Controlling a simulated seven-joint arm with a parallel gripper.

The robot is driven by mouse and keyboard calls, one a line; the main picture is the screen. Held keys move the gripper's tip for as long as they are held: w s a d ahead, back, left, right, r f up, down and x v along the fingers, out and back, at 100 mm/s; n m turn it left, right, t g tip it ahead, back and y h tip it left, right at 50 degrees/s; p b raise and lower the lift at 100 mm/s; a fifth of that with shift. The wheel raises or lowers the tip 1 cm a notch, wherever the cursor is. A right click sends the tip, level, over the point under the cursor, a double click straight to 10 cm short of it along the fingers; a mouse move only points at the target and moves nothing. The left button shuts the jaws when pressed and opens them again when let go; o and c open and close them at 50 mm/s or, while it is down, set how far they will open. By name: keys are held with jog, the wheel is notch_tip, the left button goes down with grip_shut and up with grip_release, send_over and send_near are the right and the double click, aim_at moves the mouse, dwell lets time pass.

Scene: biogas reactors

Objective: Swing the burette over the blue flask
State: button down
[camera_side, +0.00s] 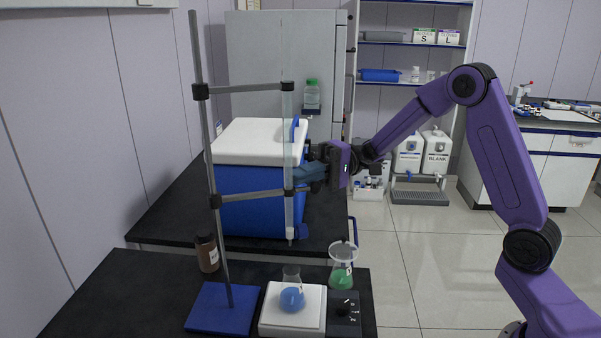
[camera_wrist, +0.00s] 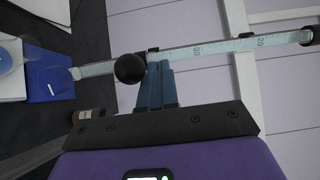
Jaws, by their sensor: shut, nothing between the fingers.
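The burette (camera_side: 288,140) is a clear upright tube held by two arms of the stand (camera_side: 207,170), which has a blue base (camera_side: 222,308). The blue flask (camera_side: 292,297) sits on a white plate (camera_side: 272,318). In the side view the burette tip lines up above its mouth with a gap; the depth offset is unclear. In the wrist view the burette (camera_wrist: 200,50) crosses the picture, and the flask (camera_wrist: 5,62) is cut off at the left edge. My gripper (camera_side: 308,174) is shut beside the burette's lower clamp. Its fingertips (camera_wrist: 157,70) are by a black round knob (camera_wrist: 130,68); contact is unclear.
A flask with green liquid (camera_side: 342,275) stands right of the blue flask, by a dark control panel (camera_side: 344,310). A brown bottle (camera_side: 207,255) stands left of the rod. A blue cooler with a white lid (camera_side: 250,140) is behind the burette. Open floor lies to the right.

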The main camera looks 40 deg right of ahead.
jog(key=s+a, duration=0.1)
jog(key=s+m+t, duration=0.1)
jog(key=s, duration=0.1)
jog(key=s+a+t, duration=0.1)
jog(key=s, duration=0.1)
jog(key=shift+s+a, duration=0.15)
jog(key=shift+a, duration=0.2)
